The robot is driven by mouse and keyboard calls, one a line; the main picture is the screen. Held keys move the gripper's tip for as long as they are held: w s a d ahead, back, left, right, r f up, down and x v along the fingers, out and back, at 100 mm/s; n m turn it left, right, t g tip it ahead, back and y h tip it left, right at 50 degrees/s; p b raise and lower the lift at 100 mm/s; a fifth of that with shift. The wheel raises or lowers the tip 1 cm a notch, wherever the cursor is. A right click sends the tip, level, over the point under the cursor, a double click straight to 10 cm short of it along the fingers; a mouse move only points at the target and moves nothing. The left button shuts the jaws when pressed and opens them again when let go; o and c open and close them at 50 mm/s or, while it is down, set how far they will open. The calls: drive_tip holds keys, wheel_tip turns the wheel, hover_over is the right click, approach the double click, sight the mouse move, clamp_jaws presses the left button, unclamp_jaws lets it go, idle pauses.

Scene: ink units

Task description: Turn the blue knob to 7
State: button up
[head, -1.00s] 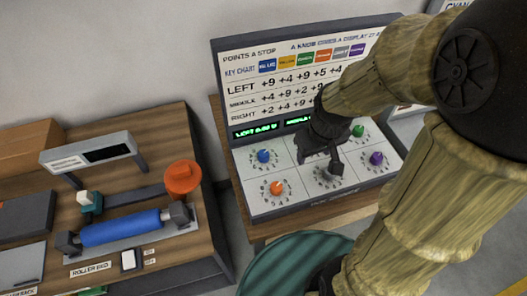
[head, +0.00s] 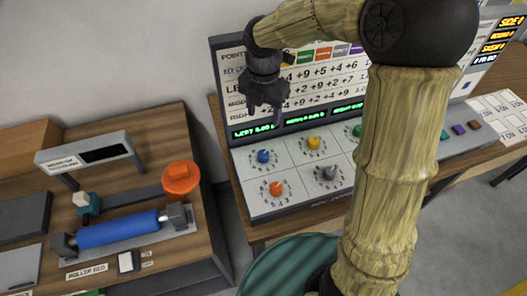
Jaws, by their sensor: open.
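The blue knob (head: 263,156) sits at the upper left of the light panel (head: 249,189) on the console, with a ring of small numbers around it. The numbers and its pointer are too small to read. My gripper (head: 264,116) is open and empty, with its fingers pointing down. In the picture it is above the blue knob, in front of the chart and display strip, and apart from the knob. An orange knob (head: 276,189), a yellow knob (head: 313,143), a grey knob (head: 330,173) and a green knob (head: 357,131) share the panel. My arm hides the panel's right part.
Green displays (head: 306,120) run along the panel's back edge, below the upright chart (head: 328,75). A second bench at left holds a blue roller (head: 119,229) and an orange round part (head: 181,178). Another console (head: 477,114) stands at right.

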sight(263, 154)
drive_tip(key=shift+a, duration=0.1)
idle(0.3)
wheel_tip(263, 154, down, 17)
drive_tip(key=shift+f, duration=0.2)
idle(0.5)
drive_tip(key=c, duration=1)
